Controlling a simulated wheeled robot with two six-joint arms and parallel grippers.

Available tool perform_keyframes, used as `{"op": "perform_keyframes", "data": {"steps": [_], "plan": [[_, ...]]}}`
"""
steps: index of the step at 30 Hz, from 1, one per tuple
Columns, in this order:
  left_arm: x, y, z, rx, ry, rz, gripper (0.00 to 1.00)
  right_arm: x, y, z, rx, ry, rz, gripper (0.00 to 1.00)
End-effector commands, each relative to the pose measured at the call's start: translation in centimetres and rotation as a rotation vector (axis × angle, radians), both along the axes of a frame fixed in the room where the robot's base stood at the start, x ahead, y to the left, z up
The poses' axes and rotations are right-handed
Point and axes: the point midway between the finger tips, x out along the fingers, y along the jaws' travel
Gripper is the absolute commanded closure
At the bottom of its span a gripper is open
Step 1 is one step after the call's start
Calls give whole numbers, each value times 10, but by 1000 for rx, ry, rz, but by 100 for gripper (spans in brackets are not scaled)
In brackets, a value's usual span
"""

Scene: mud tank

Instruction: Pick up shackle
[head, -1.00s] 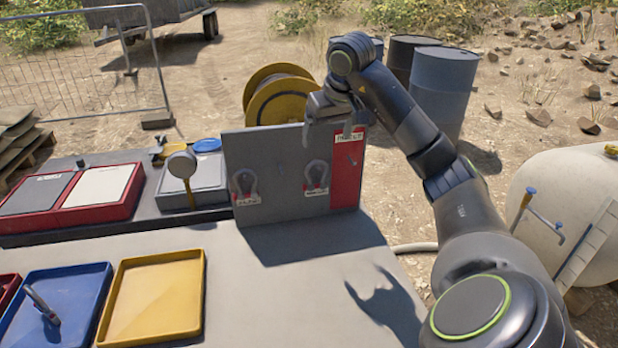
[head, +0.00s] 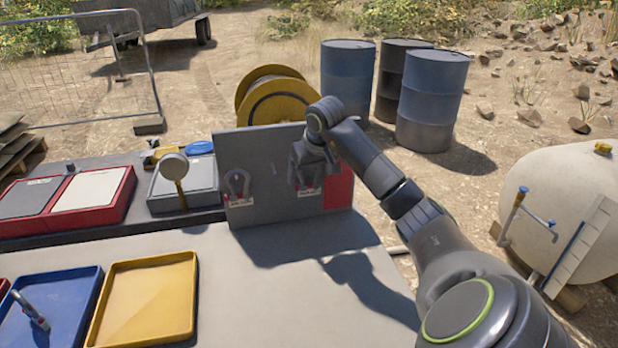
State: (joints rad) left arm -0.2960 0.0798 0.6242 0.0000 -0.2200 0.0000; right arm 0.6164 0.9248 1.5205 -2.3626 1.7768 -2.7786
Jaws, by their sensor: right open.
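Two grey shackles hang on the upright grey board (head: 262,160) at the back of the table. The left shackle (head: 237,184) shows fully, with a small label under it. The right shackle is mostly hidden behind my right gripper (head: 306,184), and its label (head: 308,192) shows below. My right gripper is open and points down in front of the board at that shackle. I cannot tell whether its fingers touch the shackle. My left gripper is not in view.
A yellow tray (head: 145,300) and a blue tray (head: 62,295) holding a small tool lie at front left. A gauge (head: 174,167) stands left of the board. The tabletop before the board is clear.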

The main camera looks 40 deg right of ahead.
Motion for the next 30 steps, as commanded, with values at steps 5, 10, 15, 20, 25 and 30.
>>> {"op": "perform_keyframes", "data": {"steps": [5,10,15,20,25,30], "plan": [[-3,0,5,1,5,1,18,8,-2,-19,3,1,0,19],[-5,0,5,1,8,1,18,9,-3,-21,0,-1,0,19],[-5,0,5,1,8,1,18,8,-3,-21,0,0,0,30],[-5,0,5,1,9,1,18,8,-3,-21,0,0,0,51],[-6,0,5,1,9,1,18,8,-3,-21,1,0,0,72],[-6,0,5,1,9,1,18,9,-3,-21,1,-1,0,72]]}}
